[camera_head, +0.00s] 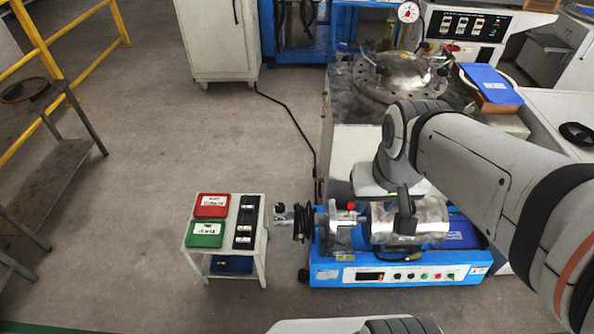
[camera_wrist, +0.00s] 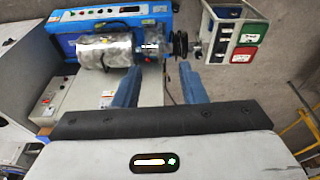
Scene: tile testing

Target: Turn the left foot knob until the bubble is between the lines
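The blue bench machine (camera_head: 400,272) stands low at centre right in the head view, with a small display and a row of buttons on its front. A small dark foot knob (camera_head: 303,275) shows at its lower left corner. The machine also shows in the wrist view (camera_wrist: 62,38), turned around. My gripper (camera_wrist: 159,70) has its two blue fingers spread apart with nothing between them. It is above the machine, apart from the foot knob. I cannot make out the bubble or its lines in either view.
A small white stand (camera_head: 256,254) with a red box (camera_head: 211,205) and a green box (camera_head: 205,234) is left of the machine. A metal cylinder (camera_head: 425,218) lies on the machine. A black cable (camera_head: 297,134) crosses the floor.

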